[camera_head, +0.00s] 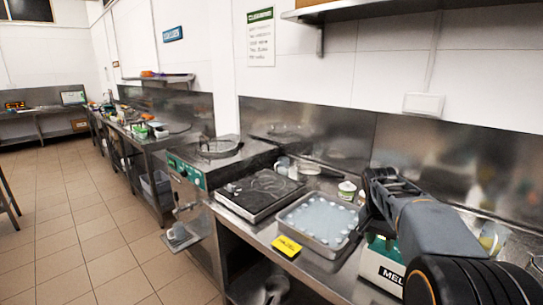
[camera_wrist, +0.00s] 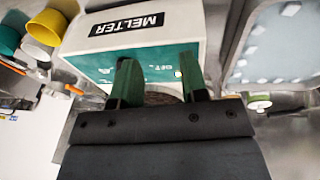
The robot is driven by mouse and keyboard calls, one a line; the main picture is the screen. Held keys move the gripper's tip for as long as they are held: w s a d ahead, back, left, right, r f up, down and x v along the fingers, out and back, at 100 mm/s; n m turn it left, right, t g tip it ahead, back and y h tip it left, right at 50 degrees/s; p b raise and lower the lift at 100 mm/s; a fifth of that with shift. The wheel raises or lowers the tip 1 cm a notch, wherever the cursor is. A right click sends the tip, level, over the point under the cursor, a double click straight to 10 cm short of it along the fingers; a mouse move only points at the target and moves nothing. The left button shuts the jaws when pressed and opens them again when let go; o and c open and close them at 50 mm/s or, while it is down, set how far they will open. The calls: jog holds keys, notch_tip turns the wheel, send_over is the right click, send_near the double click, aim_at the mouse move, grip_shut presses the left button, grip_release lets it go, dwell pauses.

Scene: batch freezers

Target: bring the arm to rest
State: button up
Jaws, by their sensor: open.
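My gripper (camera_wrist: 157,65) is open in the wrist view, its two dark green fingers apart with nothing held between them. They are in front of the white and green box labelled MELTER (camera_wrist: 140,25), which appears upside down there. I cannot tell whether they touch it. In the head view my dark grey arm comes in from the lower right and bends over the counter. It partly covers the melter (camera_head: 384,270), and the fingertips cannot be made out there.
A black-topped unit (camera_head: 258,190) and a freezer machine (camera_head: 187,174) stand further left. A shelf (camera_head: 390,8) overhangs above. The tiled floor (camera_head: 90,230) is clear.

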jog(key=s+a+f+n+t+y, duration=0.1)
jog(key=s+a+n, duration=0.3)
jog(key=s, duration=0.5)
jog(key=s+a+f+n+t+y, duration=0.1)
jog(key=s+a+f+n, duration=0.3)
jog(key=s+a, duration=0.5)
jog(key=shift+s+f+n+t+y, duration=0.35)
jog(key=shift+s+n+t, duration=0.15)
jog(key=shift+n+t, duration=0.15)
